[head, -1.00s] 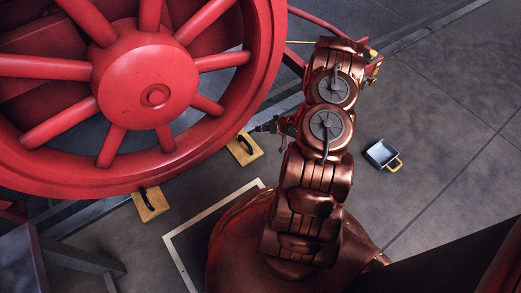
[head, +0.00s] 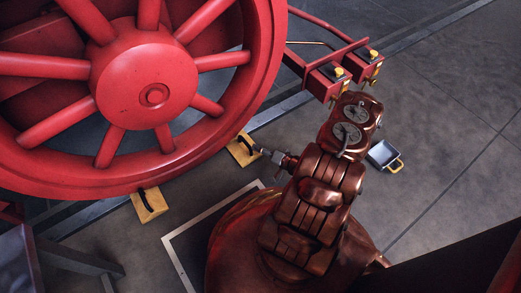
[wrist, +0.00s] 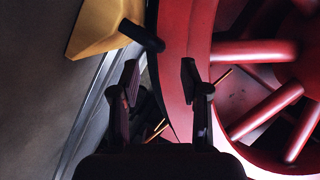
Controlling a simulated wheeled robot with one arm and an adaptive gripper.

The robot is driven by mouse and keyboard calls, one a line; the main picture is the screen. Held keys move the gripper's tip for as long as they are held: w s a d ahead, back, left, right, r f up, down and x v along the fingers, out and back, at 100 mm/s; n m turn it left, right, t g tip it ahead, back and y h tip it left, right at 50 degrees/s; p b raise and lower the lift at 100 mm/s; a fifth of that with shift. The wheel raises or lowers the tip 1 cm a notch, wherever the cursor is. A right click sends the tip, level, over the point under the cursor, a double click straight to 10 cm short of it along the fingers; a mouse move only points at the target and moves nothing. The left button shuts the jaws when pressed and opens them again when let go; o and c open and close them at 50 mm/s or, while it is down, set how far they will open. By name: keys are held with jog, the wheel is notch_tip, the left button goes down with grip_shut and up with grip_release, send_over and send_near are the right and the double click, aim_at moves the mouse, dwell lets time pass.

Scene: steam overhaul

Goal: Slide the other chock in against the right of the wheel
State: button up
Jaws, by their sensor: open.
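The big red spoked wheel (head: 145,75) fills the upper left of the head view, and its rim shows at the right of the wrist view (wrist: 180,50). A yellow chock with a black handle (head: 240,154) lies on the floor at the wheel's lower right, close to the rim; whether it touches is unclear. It also shows in the wrist view (wrist: 95,30), beyond my fingers. My gripper (head: 262,151) is open and empty, just right of the right chock. Its two fingers (wrist: 159,75) are apart in the wrist view.
A rail (head: 285,106) runs under the wheel. Red brackets with yellow caps (head: 345,70) stand above right of my arm. A grey tray with a yellow handle (head: 382,154) lies on the floor at right. A pale-edged floor panel (head: 205,215) is below the chocks.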

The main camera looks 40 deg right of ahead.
aim_at(246, 142)
jog(key=b+x, duration=0.2)
jog(key=x, duration=0.4)
jog(key=shift+w+a+f+b, duration=0.1)
jog(key=shift+f+b, duration=0.1)
jog(key=shift+b, duration=0.2)
jog(key=shift+w+a, duration=0.15)
jog(key=shift+w, duration=0.55)
grip_shut()
